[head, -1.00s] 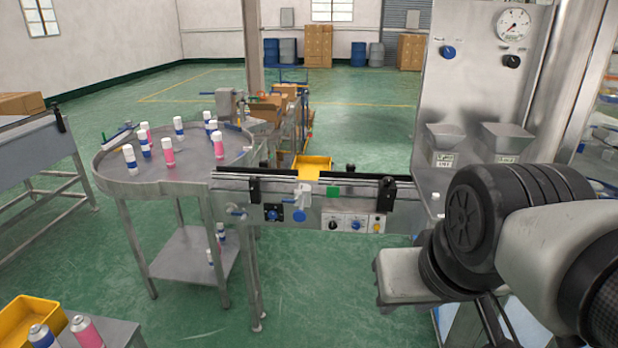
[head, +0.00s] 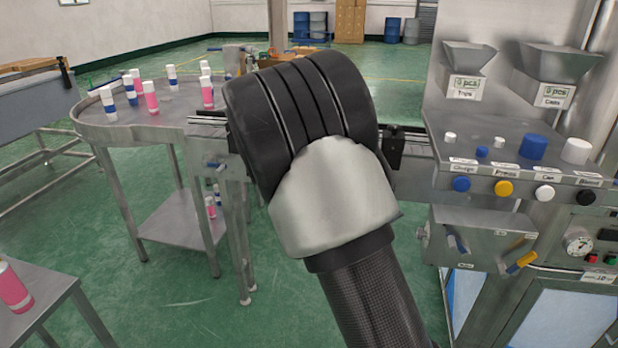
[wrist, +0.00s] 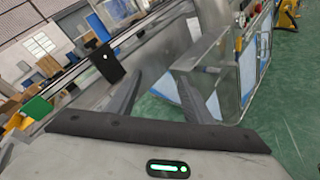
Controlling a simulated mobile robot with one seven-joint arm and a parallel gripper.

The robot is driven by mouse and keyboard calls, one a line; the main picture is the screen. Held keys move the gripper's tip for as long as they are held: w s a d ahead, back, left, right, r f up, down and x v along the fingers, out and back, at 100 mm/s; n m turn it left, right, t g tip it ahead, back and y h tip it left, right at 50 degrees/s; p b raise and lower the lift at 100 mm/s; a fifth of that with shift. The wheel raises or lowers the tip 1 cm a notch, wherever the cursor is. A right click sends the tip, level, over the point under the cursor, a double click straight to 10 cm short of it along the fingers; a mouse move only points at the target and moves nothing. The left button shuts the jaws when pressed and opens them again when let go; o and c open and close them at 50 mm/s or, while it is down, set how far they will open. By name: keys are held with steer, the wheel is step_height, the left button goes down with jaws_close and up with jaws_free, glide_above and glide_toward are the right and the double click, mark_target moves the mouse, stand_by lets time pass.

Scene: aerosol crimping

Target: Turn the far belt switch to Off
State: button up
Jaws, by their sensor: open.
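The far belt switch does not show clearly in any view now. In the head view my arm covers the middle of the belt conveyor (head: 412,148) and its front control panel. In the wrist view the conveyor rail (wrist: 150,40) runs diagonally, with a black bracket (wrist: 105,64) and a green block (wrist: 37,108) on it. My gripper (wrist: 158,82) shows in the wrist view with its two grey fingers apart and nothing between them. It is hidden in the head view.
A round table (head: 160,108) with several pink and blue cans stands at left. At right a machine has a shelf with blue (head: 461,184), yellow (head: 503,188), white and black knobs, and hoppers (head: 468,62) above. Green floor (head: 200,300) is open in front of the conveyor.

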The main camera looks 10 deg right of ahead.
steer(key=w+a+f+n+t+y+b, duration=0.1)
steer(key=w+a+f+n+t+y, duration=0.3)
steer(key=w+a+f+n, duration=0.25)
steer(key=w+a+f+n+t+y, duration=0.4)
steer(key=a+f+n+t, duration=0.15)
steer(key=a+n, duration=0.35)
steer(key=f+b+x, duration=0.1)
steer(key=b+x, duration=0.2)
steer(key=x, duration=1.4)
steer(key=shift+m+g+b, duration=0.35)
steer(key=shift+m+g, duration=0.1)
steer(key=c, duration=1.1)
